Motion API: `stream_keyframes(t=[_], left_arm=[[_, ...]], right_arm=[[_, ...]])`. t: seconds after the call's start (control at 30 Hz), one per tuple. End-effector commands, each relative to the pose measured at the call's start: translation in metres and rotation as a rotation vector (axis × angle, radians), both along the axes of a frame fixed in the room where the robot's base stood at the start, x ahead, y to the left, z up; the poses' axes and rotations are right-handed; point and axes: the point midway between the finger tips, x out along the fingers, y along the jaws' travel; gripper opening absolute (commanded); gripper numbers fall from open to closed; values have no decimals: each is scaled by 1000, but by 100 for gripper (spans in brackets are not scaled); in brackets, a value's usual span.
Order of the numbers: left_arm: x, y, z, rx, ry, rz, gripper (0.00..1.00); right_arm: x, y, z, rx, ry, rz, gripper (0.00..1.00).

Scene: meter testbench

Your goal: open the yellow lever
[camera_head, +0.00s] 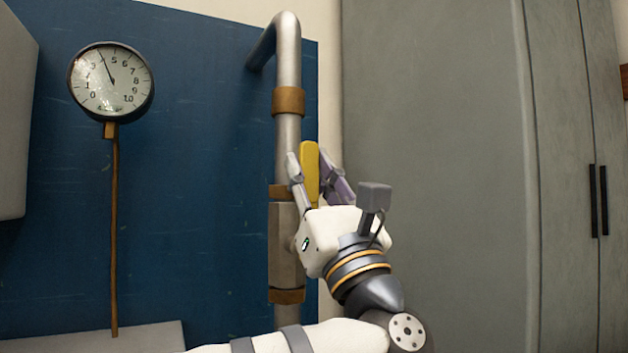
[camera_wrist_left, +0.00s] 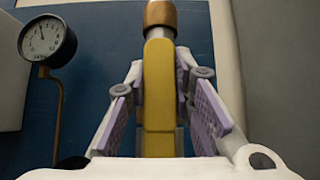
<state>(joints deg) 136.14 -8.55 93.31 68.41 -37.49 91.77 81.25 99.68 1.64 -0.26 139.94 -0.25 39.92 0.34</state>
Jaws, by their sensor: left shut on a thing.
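The yellow lever (camera_head: 309,172) stands upright beside the vertical metal pipe in the head view. It fills the middle of the left wrist view (camera_wrist_left: 158,95), below a brass collar on the pipe. My left gripper (camera_head: 320,178) is around the lever, with one finger on each side, and is shut on it. Its lilac finger pads show on both sides of the lever in the left wrist view. The lever's lower end and its joint to the valve body are hidden behind my gripper. My right gripper is not in view.
A round pressure gauge (camera_head: 111,81) on a thin copper tube (camera_head: 114,230) is mounted on the blue panel (camera_head: 200,150) at the left. The metal pipe (camera_head: 288,70) runs down right beside my gripper. A grey cabinet (camera_head: 440,130) stands at the right.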

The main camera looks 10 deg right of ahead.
Motion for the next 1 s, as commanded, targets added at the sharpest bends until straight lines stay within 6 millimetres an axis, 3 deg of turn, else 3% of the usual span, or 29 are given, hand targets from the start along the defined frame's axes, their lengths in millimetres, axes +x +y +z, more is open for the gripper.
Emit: stream_keyframes(t=[0.43, 0.47, 0.53, 0.87, 1.0], left_arm=[[0, 3, 1, -16, -5, 4, 0], [0, 3, 1, -16, -5, 4, 24], [0, 3, 0, -15, -4, 4, 40], [-2, 1, -2, -11, -3, 1, 42], [-19, -6, -20, -10, -1, -1, 42]], right_arm=[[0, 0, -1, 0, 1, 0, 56], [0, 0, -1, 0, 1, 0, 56], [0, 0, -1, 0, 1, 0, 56], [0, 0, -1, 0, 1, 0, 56], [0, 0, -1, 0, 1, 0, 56]])
